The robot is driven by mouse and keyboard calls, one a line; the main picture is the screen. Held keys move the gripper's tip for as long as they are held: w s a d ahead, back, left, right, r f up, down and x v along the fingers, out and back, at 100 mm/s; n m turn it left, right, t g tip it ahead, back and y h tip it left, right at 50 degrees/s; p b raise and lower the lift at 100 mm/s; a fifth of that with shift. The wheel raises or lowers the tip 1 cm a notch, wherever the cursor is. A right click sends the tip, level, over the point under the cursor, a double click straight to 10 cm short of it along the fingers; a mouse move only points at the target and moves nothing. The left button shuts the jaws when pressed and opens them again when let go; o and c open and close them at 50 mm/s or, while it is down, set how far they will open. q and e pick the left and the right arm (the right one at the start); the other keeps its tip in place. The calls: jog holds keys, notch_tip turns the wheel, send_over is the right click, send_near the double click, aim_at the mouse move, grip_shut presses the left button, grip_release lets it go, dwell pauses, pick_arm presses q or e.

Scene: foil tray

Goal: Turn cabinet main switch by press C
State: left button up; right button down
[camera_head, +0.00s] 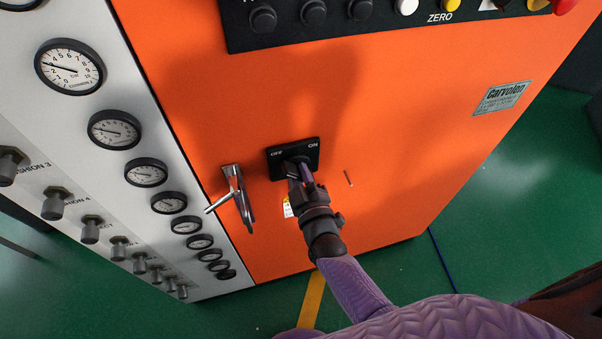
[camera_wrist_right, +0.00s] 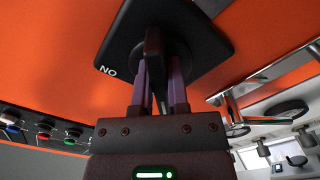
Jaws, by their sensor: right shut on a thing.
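The cabinet main switch is a black plate (camera_head: 309,148) marked OFF at left and ON at right, on the orange cabinet front (camera_head: 400,110). In the right wrist view the plate (camera_wrist_right: 118,48) fills the top middle, with its ON mark showing upside down. My right gripper (camera_head: 301,172) reaches the switch from below. Its purple fingers (camera_wrist_right: 158,88) are shut on the black switch knob (camera_wrist_right: 153,55), one on each side of it. The knob's exact angle is hard to tell in the head view, where the gripper partly hides it. My left gripper is not in view.
A chrome door handle (camera_head: 234,193) stands out just left of the switch. A grey panel with several gauges (camera_head: 70,67) and knobs is farther left. A black button panel (camera_head: 330,18) runs above. The orange surface right of the switch is mostly clear.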

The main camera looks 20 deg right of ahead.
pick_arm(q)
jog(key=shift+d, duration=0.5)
pick_arm(e)
jog(key=m, duration=0.5)
jog(key=shift+a+f+m, duration=0.1)
jog(key=shift+a+m, duration=0.05)
jog(key=shift+m, duration=0.25)
jog(key=m, duration=0.2)
jog(key=shift+m, duration=0.4)
jog(key=m, duration=0.5)
jog(key=shift+a+b, duration=0.15)
jog(key=shift+b, duration=0.2)
jog(key=shift+m, duration=1.2)
jog(key=shift+a+m, duration=0.1)
jog(key=shift+m, duration=0.8)
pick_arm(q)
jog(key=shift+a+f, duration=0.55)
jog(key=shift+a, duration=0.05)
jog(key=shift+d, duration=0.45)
